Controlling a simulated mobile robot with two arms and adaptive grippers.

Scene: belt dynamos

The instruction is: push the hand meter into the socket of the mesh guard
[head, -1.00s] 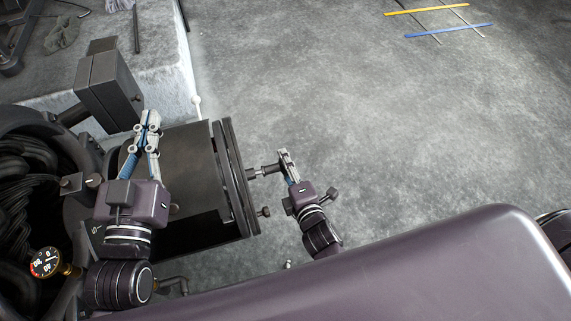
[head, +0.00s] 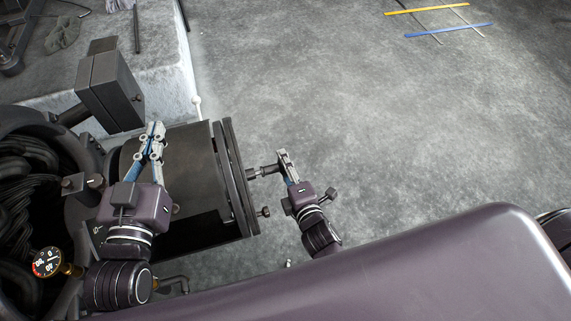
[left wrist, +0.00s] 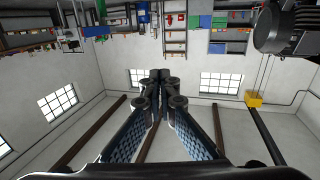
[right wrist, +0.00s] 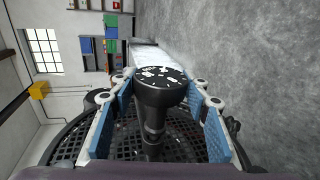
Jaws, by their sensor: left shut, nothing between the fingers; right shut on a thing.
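The hand meter (head: 266,171) is a dark piece with a round black dial, its white marks visible in the right wrist view (right wrist: 160,76). My right gripper (head: 286,161) is shut on it, with blue-padded fingers on both sides. Its stem points at the mesh guard (head: 237,175), seen nearly edge-on; the guard's black grid shows in the right wrist view (right wrist: 88,143). The stem's end meets or nearly meets the guard; I cannot tell whether it is inside the socket, which is hidden. My left gripper (head: 153,132) is shut and empty above the dark cylindrical housing (head: 183,165).
A small knob (head: 264,212) sticks out of the guard's lower edge. A dark box (head: 110,88) stands behind the housing, and a round gauge (head: 46,262) is at lower left. The grey floor (head: 400,130) to the right is open, with yellow and blue bars (head: 448,31) far off.

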